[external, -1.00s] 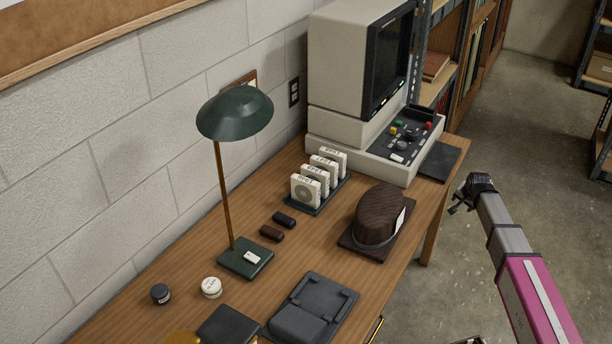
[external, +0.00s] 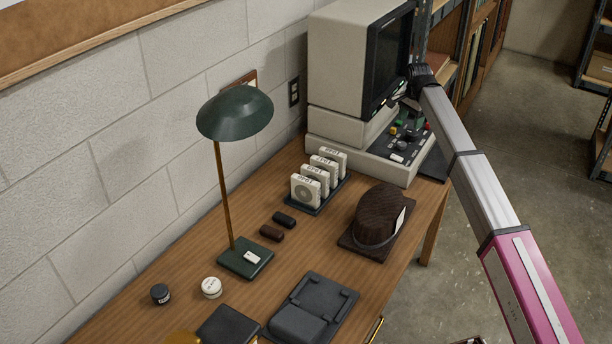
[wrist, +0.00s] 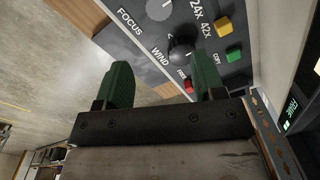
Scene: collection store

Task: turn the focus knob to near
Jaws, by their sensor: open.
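The focus knob (wrist: 158,8) is a round light grey dial with a white mark, beside the FOCUS label at the top edge of the wrist view and partly cut off. In the external view a pale knob (external: 397,158) sits at the near side of the reader's dark control panel (external: 416,150). A black knob (wrist: 180,48) stands beside the WIND label. My gripper (wrist: 165,78) is open and empty, its green fingers apart, pointing at the panel with the black knob between and beyond them. In the external view my gripper (external: 404,103) is above the panel's far part.
Yellow (wrist: 221,28), green (wrist: 233,52) and red (wrist: 188,85) buttons lie close to the knobs. The reader's screen (external: 388,55) rises beside my gripper.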

